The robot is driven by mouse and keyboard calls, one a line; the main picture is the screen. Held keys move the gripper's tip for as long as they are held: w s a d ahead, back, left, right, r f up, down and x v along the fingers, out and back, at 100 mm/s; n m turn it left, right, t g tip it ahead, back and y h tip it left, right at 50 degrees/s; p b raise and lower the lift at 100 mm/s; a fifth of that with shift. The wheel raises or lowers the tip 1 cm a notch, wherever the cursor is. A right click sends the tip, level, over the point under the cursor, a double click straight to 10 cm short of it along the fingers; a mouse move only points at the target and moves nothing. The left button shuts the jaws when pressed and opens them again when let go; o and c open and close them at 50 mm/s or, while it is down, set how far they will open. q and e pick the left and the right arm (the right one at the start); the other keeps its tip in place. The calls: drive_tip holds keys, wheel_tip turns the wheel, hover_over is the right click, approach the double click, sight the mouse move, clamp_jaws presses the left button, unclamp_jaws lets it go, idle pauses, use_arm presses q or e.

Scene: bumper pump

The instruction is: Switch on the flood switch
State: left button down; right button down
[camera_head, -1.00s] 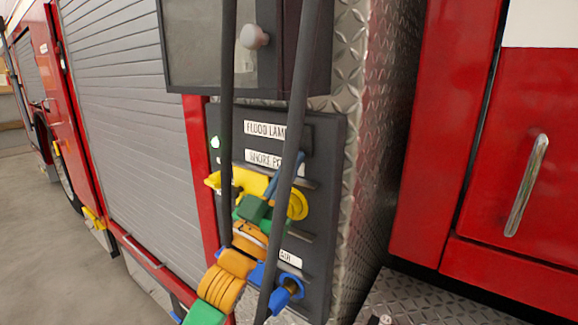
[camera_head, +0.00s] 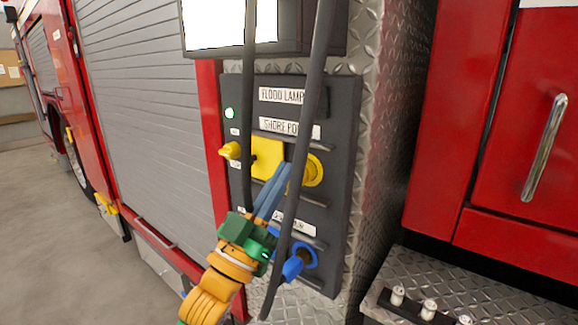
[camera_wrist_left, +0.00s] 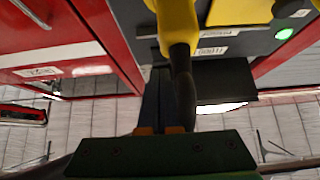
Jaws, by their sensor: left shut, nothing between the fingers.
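The yellow flood switch (camera_head: 230,150) sticks out at the left edge of the dark control panel (camera_head: 340,185), between two small labels, under a lit green light (camera_head: 229,113). The flood lamp (camera_head: 230,22) above the panel glows bright white; a bright strip of it shows in the wrist view (camera_wrist_left: 222,107). My left gripper (camera_head: 284,170) is shut and empty, its blue fingers in front of the panel, right of and below the switch, near the yellow plug. In the wrist view its fingers (camera_wrist_left: 165,105) are partly behind a cable. My right gripper is not in view.
Two dark cables (camera_head: 249,110) (camera_head: 305,130) hang across the panel. A yellow plug (camera_head: 314,170) and a blue plug (camera_head: 297,262) sit in its right side. A grey shutter (camera_head: 150,120) lies left; a diamond-plate step (camera_head: 440,280) lies lower right.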

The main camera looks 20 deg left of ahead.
use_arm(q)
drive_tip(key=s+a+f+n+g+y, duration=0.1)
drive_tip(key=s+f+g+y, duration=0.2)
drive_tip(key=f, duration=1)
drive_tip(key=a+f+n+g+y, duration=0.15)
drive_tip(key=f+g+y, duration=0.35)
drive_tip(key=f, duration=0.8)
drive_tip(key=s+a+f+g+y, duration=0.1)
drive_tip(key=s+a+f+g, duration=0.1)
drive_tip(key=s+f+g, duration=1.5)
drive_tip(key=s+f+t, duration=0.2)
drive_tip(key=s+f, duration=0.2)
drive_tip(key=f, duration=0.6)
drive_tip(key=s+f+t, duration=0.1)
drive_tip(key=s+f, duration=0.3)
drive_tip(key=f, duration=0.5)
drive_tip(key=s+a+f+g, duration=0.1)
drive_tip(key=s+a+f, duration=0.1)
drive_tip(key=s+f, duration=0.8)
drive_tip(key=shift+s+y+b, duration=0.3)
drive_tip(key=shift+s, duration=0.6)
